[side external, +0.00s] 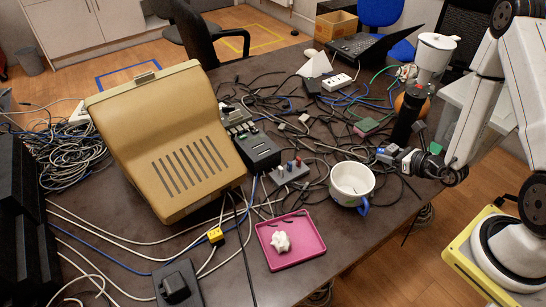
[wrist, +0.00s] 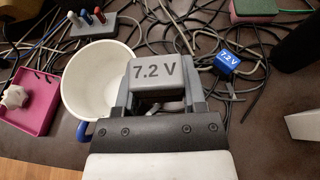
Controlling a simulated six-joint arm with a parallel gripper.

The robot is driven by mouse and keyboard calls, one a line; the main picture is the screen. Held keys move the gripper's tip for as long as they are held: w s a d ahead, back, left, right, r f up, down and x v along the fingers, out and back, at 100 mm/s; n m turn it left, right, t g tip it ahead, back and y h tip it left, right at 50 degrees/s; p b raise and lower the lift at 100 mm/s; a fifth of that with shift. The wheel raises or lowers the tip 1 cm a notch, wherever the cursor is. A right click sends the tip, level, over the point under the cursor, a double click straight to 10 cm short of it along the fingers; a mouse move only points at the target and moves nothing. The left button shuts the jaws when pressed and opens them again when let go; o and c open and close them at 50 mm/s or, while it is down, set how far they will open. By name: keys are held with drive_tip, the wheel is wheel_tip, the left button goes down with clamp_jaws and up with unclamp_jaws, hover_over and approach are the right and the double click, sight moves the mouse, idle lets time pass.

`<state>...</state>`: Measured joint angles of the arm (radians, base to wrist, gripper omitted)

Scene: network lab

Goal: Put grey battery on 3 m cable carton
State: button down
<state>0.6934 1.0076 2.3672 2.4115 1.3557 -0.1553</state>
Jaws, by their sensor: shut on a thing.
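My gripper (side external: 408,164) is shut on a grey battery, marked 7.2 V, which shows between the fingers in the wrist view (wrist: 157,72). In the side view the grey battery is small and partly covered by the fingers, near the table's right edge. I cannot tell whether it touches the table. A blue battery (wrist: 228,62), also marked 7.2 V, lies on the table just beyond the gripper. A brown cardboard box (side external: 336,27) stands at the far back of the table; no 3 m marking is readable, so I cannot tell if it is the carton.
A white mug (side external: 352,184) with a blue handle stands left of my gripper. A dark upright cylinder (side external: 406,118) stands close behind it. Tangled cables cover the middle. A pink tray (side external: 292,258) holds a white lump. A large beige case (side external: 165,145) fills the left.

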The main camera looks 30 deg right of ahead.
drive_tip(key=w+a+r+n+g+y, duration=0.1)
drive_tip(key=w+a+r+n+y, duration=0.1)
drive_tip(key=w+a+r, duration=0.2)
drive_tip(key=w+a+r+n+y, duration=0.3)
drive_tip(key=w+a+r, duration=0.2)
drive_tip(key=a+r, duration=0.4)
drive_tip(key=shift+a+r+g, duration=0.25)
drive_tip(key=shift+r+g, duration=0.15)
drive_tip(key=shift+r, duration=0.05)
drive_tip(key=s+d+f+m+t+h, duration=0.1)
drive_tip(key=s+d+f+m+h, duration=0.2)
drive_tip(key=s+d+f, duration=0.3)
drive_tip(key=s+d+f+m+h, duration=0.3)
drive_tip(key=s+d+f, duration=0.3)
drive_tip(key=d+f, duration=0.3)
drive_tip(key=shift+f+t, duration=0.4)
drive_tip(key=shift+f, duration=0.2)
drive_tip(key=shift+w+f, duration=0.1)
drive_tip(key=shift+f, duration=0.05)
drive_tip(key=shift+f, duration=2.8)
